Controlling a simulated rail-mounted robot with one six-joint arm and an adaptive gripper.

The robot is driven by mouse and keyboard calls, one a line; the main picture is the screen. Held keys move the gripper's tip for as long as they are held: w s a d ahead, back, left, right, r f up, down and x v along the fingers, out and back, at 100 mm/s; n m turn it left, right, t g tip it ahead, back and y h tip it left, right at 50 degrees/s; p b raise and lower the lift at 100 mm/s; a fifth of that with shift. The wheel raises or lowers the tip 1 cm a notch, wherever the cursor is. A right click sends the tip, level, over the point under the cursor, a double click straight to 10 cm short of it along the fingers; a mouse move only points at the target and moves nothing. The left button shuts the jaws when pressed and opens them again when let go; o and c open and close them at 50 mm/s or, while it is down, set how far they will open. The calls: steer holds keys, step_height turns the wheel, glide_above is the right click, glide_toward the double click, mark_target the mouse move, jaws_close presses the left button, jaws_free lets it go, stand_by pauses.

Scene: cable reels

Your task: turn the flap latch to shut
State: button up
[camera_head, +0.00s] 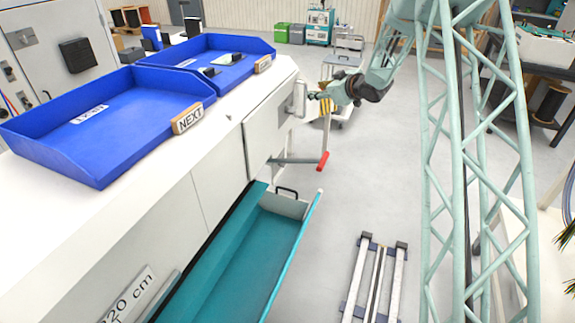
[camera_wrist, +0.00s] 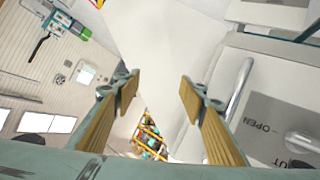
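A curved metal bar (camera_wrist: 239,90) lies right of the right finger, beside a grey plate (camera_wrist: 268,122) marked OPEN. I cannot tell whether this bar is part of the latch, or whether a finger touches anything.
A lever with a red grip (camera_head: 322,161) sticks out below the flap. A teal trough (camera_head: 245,245) runs along the machine's front. Blue trays (camera_head: 120,110) stand on top. A trolley (camera_head: 340,68) stands behind my gripper. The floor right of the trough is partly clear.

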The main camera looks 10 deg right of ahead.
step_height(320, 180, down, 19)
steer(key=n+y+p, duration=0.1)
steer(key=n+y, duration=0.1)
steer(key=y, duration=0.3)
steer(key=s+a+f+n+g+y, duration=0.1)
steer(key=s+a+f+g+y, duration=0.1)
steer(key=s+f+y, duration=0.4)
steer(key=shift+s+a+f+g+p, duration=0.15)
steer(key=shift+s+f+g+p, duration=0.25)
steer(key=shift+s+f, duration=3.35)
steer(key=shift+w+f+n, duration=0.3)
steer(key=shift+w+f, duration=0.8)
steer(key=shift+w+a, duration=0.1)
steer(key=b+x, duration=0.1)
steer(key=x, duration=1.2)
steer(key=shift+w+a, duration=0.15)
steer(key=shift+w, duration=0.1)
steer(key=shift+c, duration=0.7)
steer(key=c, duration=0.7)
